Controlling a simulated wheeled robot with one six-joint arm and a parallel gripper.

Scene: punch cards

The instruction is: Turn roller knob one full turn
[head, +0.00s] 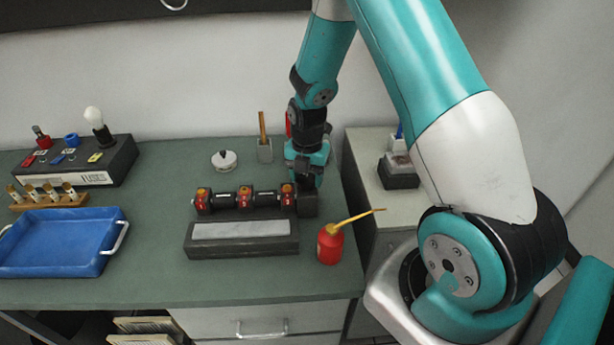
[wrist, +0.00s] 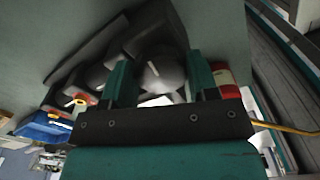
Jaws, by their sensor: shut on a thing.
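The roller (head: 262,199) is a dark bar with orange and red collars, lying along the back of a black block with a grey top (head: 240,230). The roller knob (wrist: 160,73) is a dark grey round piece at the roller's right end. In the wrist view it sits between the two teal fingers of my gripper (wrist: 157,85), which is shut on it. In the head view my gripper (head: 306,178) reaches down to the roller's right end and hides most of the knob. I cannot tell from these frames how far the knob is turned.
A red oil can (head: 330,246) with a yellow spout stands close to the right of the black block. A blue tray (head: 62,268) lies at the left. A white round item (head: 224,161) and a grey pencil holder (head: 265,152) stand behind. The green tabletop (head: 150,245) is bare between tray and block.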

